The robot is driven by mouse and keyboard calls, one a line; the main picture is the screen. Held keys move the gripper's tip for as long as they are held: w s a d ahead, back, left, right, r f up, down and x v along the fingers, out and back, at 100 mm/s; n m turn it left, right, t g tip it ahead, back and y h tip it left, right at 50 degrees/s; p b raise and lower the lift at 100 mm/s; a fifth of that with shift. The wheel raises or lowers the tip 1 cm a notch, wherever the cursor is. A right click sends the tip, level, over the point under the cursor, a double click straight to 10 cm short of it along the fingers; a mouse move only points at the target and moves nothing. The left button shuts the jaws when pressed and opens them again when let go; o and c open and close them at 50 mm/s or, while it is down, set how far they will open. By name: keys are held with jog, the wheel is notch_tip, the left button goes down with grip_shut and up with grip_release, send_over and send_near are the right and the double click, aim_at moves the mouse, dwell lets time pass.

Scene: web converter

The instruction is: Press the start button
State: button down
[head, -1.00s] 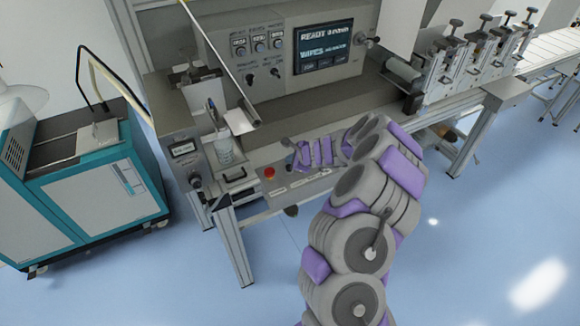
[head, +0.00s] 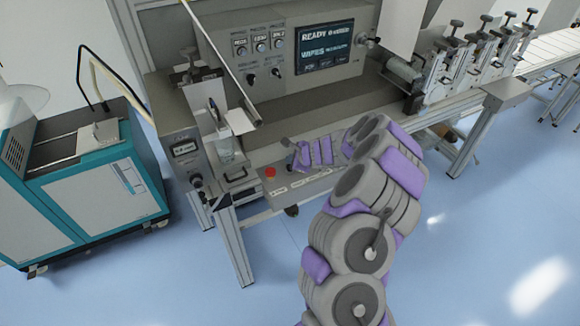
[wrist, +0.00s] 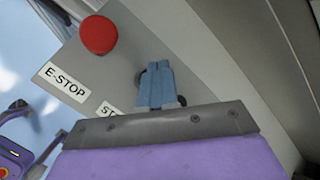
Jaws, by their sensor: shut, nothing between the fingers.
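The button panel (head: 312,187) is a grey slanted strip at the front of the machine. A red E-STOP button (head: 270,172) sits at its left end. In the wrist view the red button (wrist: 98,35) is at the upper left, above the "E-STOP" label (wrist: 62,82). A second label (wrist: 107,111), beginning "ST", is partly cut off by my wrist. My gripper (wrist: 157,68) is shut and empty, its blue-grey fingers over the panel to the right of the red button. A dark round button edge (wrist: 139,78) shows beside and behind the fingers; I cannot tell whether they touch it.
A screen (head: 325,46) reading "READY" stands on the machine above the panel. A teal cabinet (head: 92,190) stands at far left. The floor in front is open.

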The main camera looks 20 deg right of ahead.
jog(key=shift+f, duration=0.35)
